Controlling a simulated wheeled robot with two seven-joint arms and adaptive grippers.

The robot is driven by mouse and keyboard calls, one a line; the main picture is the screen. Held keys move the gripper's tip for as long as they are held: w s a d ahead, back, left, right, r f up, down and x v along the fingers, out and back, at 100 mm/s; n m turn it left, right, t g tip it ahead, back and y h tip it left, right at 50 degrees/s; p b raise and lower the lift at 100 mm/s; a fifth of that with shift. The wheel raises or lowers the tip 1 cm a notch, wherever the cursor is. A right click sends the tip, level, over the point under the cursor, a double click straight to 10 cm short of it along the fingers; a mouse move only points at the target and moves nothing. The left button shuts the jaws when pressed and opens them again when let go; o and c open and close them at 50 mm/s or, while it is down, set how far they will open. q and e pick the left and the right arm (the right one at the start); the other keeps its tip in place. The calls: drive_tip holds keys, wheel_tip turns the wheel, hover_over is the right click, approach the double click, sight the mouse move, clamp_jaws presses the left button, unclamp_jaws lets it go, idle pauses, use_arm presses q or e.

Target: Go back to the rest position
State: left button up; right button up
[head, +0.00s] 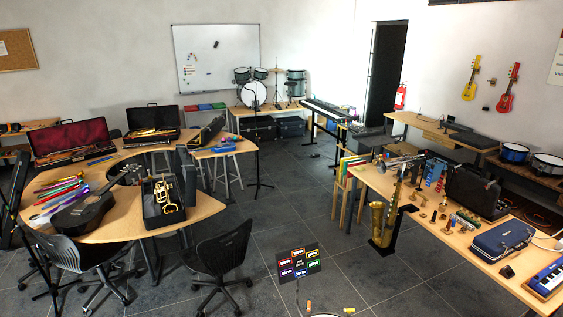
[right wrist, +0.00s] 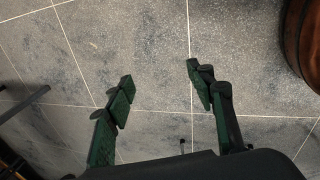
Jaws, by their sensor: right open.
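My right gripper (right wrist: 160,90) shows in the right wrist view. Its two green-padded fingers are spread apart with nothing between them. Below it is only the grey tiled floor (right wrist: 150,40), some way off. Neither of my grippers shows in the head view, and my left gripper is in no view.
In the head view a curved table (head: 205,207) with instruments stands at left, with black chairs (head: 222,255) before it. A long table (head: 425,232) with a saxophone (head: 383,220) stands at right. A brown rounded object (right wrist: 305,45) is at the wrist view's right edge.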

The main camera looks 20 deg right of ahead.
drive_tip(key=a+f+m+y, duration=0.1)
drive_tip(key=a+f, duration=0.1)
drive_tip(key=a, duration=1)
drive_tip(key=a+f+y, duration=0.2)
drive_tip(key=a+f, duration=0.1)
drive_tip(key=a, duration=0.8)
drive_tip(key=f+b, duration=0.2)
drive_tip(key=d+f+b, duration=0.1)
drive_tip(key=f+b, duration=0.2)
drive_tip(key=shift+f+b, duration=0.15)
drive_tip(key=shift+b, duration=0.15)
drive_tip(key=shift+c, duration=0.6)
